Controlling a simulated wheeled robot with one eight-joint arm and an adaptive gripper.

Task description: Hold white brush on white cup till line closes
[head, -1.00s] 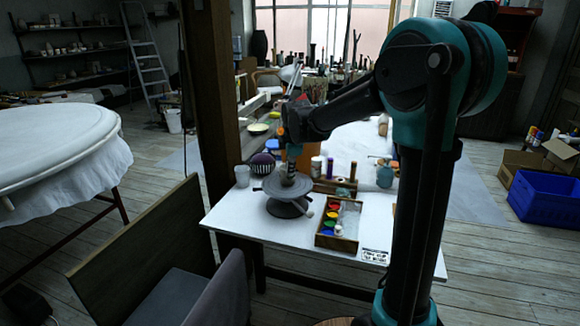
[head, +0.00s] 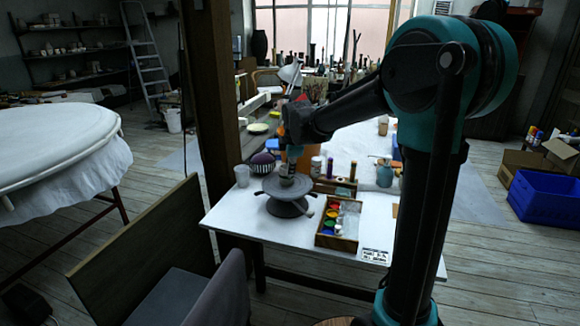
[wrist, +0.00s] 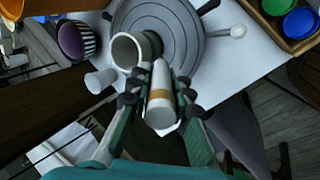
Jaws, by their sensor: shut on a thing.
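A pale grey-white cup (wrist: 126,51) stands on the round grey turntable (wrist: 191,18) in the wrist view. My gripper (wrist: 161,84) is shut on a white brush with a tan band (wrist: 161,107), just beside the cup. The brush's far end lies close to the cup's side; I cannot tell whether it touches. Any painted line on the cup is not visible from here. In the head view, my gripper (head: 293,152) is above the turntable (head: 288,206), and the cup is small and mostly hidden there.
A wooden box of coloured paint pots (head: 338,222) stands right of the turntable. A small translucent cup (head: 242,175) and a striped purple round object (head: 263,162) stand to the left. Tall bottles stand behind.

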